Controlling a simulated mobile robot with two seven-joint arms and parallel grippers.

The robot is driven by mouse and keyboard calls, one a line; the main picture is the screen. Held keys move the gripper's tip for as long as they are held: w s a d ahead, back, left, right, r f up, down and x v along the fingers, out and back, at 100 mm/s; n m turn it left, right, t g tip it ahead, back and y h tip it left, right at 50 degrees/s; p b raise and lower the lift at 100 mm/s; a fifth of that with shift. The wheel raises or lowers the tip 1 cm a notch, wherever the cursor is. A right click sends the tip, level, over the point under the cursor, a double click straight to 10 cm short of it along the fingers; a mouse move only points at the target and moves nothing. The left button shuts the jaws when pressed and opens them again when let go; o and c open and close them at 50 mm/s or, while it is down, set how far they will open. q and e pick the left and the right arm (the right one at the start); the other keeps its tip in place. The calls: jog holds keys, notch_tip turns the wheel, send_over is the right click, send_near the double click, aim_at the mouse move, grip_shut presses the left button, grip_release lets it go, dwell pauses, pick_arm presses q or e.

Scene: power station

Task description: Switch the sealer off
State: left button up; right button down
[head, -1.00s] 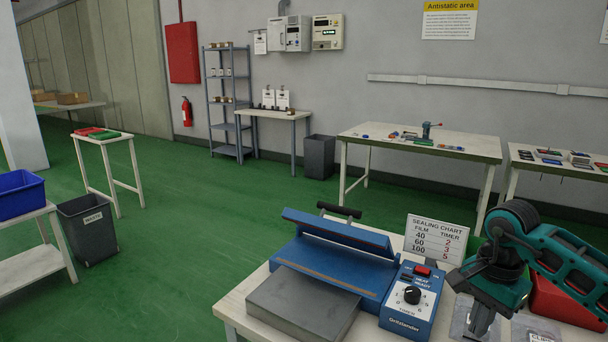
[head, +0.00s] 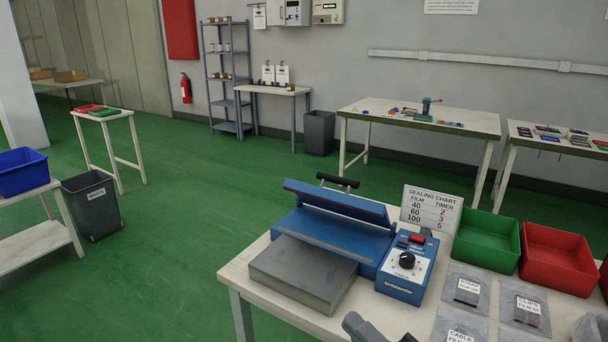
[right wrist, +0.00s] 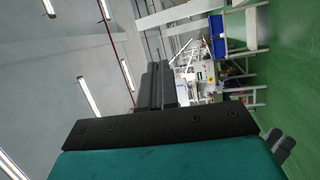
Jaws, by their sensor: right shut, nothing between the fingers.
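The blue sealer (head: 330,236) stands on the near table with its upper arm raised. Its control box (head: 404,272) is at its right end. The box carries a red switch (head: 417,239) at the top and a black timer knob (head: 407,260) below it. I cannot tell the switch's position. My right gripper (head: 362,328) shows only in part as dark grey pieces at the bottom edge, in front of and apart from the sealer. In the right wrist view its fingers (right wrist: 158,86) are together and empty. My left gripper is not seen.
A grey plate (head: 304,272) lies in front of the sealer. A sealing chart (head: 431,208) stands behind the box. Green (head: 487,240) and red (head: 561,258) bins and several labelled bags (head: 467,289) are to the right. Bare tabletop (head: 389,316) lies just in front of the box.

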jog(key=s+d+f+m+g+h, duration=0.2)
jog(key=s+d+f+m+h, duration=0.2)
jog(key=f+m, duration=0.5)
jog(key=s+d+f+m+g+h, duration=0.2)
jog(key=s+d+f+m+h, duration=0.3)
jog(key=f+m, duration=0.5)
jog(key=s+m+h, duration=0.2)
jog(key=s, duration=0.1)
jog(key=shift+s+m+g, duration=0.3)
jog(key=shift+s+m, duration=0.1)
